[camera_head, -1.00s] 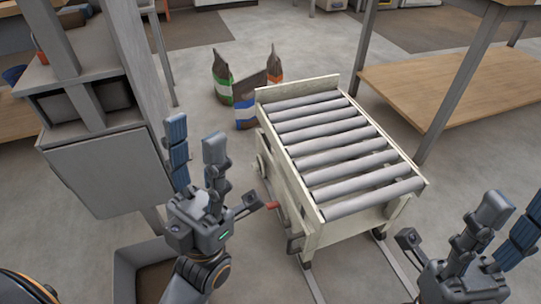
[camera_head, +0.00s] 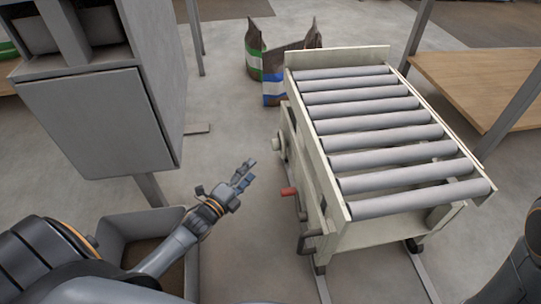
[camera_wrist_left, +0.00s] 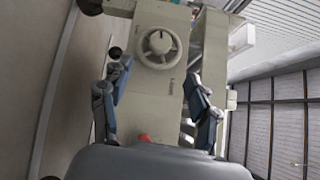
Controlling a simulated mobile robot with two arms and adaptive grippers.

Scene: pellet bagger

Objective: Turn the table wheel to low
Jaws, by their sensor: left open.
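The table wheel (camera_head: 277,142) is a small pale handwheel on the left side of the cream roller table (camera_head: 337,54). In the left wrist view the wheel (camera_wrist_left: 159,47) faces me as a round ring with a hub, with small markings on the panel around it. My left gripper (camera_head: 246,173) is open and empty, to the left of the table and short of the wheel. In the left wrist view its blue-padded fingers (camera_wrist_left: 158,78) stand apart, below and to either side of the wheel, not closed on it. My right gripper is out of view.
A red-ended handle (camera_head: 288,191) sticks out of the table's side below the wheel. A grey cabinet (camera_head: 105,120) stands at the left, above an open bin (camera_head: 112,238). Several bags (camera_head: 273,90) stand behind the table. Floor between cabinet and table is clear.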

